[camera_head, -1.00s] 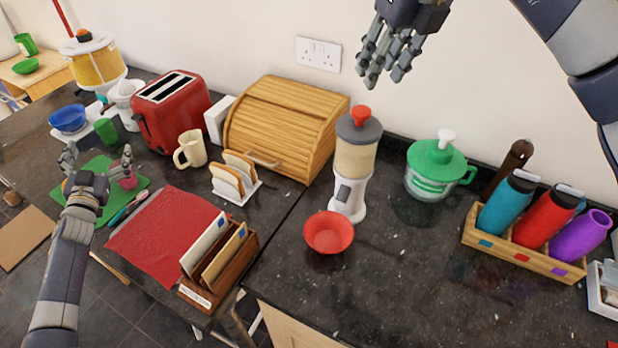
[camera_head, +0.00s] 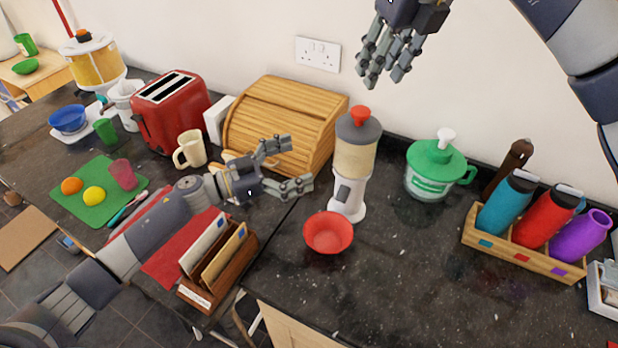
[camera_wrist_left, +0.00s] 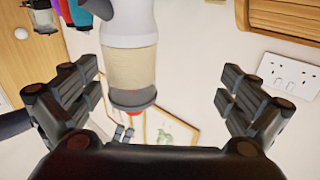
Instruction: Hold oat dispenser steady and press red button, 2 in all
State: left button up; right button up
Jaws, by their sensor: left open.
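The oat dispenser (camera_head: 354,165) stands upright on the dark granite counter, with a clear oat-filled body, grey lid and white base. Its red button (camera_head: 361,113) is on top. A red bowl (camera_head: 328,232) sits at the front of its base. My left gripper (camera_head: 286,164) is open to the left of the dispenser, its fingers pointing at it and apart from it. In the left wrist view the dispenser (camera_wrist_left: 133,72) appears upside down between the open fingers. My right gripper (camera_head: 376,76) hangs above the dispenser, slightly right of the red button, fingers spread and empty.
A wooden bread bin (camera_head: 283,120) stands just behind my left gripper. A green-lidded jar (camera_head: 437,172) and a bottle crate (camera_head: 520,247) are to the right. The counter in front of the bowl is clear.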

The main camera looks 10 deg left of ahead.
aim_at(354, 169)
pick_arm(q)
jog(key=shift+m+g, duration=0.4)
jog(key=shift+g, duration=0.4)
jog(key=s+d+f, duration=0.2)
jog(key=d, duration=0.1)
jog(key=shift+s+d+f, duration=0.15)
jog(key=shift+s, duration=0.15)
jog(key=x, duration=1)
jog(key=shift+w+d, duration=0.1)
jog(key=shift+d, duration=0.15)
jog(key=c, duration=1.7)
pick_arm(e)
grip_shut()
